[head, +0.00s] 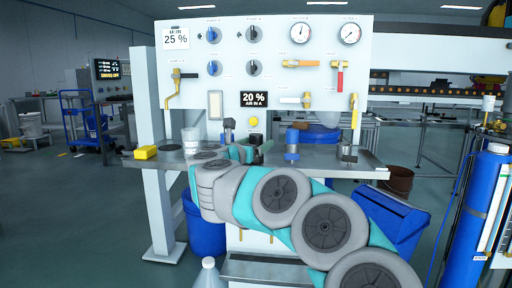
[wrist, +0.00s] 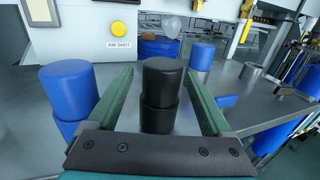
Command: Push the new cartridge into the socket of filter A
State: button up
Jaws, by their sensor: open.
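My gripper (wrist: 160,76) is open in the wrist view, with its two green fingers spread. A black two-tier cylinder (wrist: 161,84) stands upright between them, with a gap on each side. A blue cylinder (wrist: 68,88) stands just outside the left finger. Another blue cylinder (wrist: 200,56) sits on a metal base farther back; it also shows in the head view (head: 292,137). No filter A label is readable, so I cannot tell which piece is the new cartridge. In the head view my arm hides much of the area around the gripper.
The grey shelf (head: 330,164) runs along the white panel (head: 275,80). A white cup (head: 190,140) and yellow block (head: 145,152) stand at left. A metal fitting (head: 346,151) stands at right. The yellow air shot button (wrist: 118,26) is behind the gripper area. Blue bins are below.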

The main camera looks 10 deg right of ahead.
jog(key=x, duration=0.2)
jog(key=shift+w+d, duration=0.2)
jog(key=shift+w, duration=0.1)
grip_shut()
dwell(0.4)
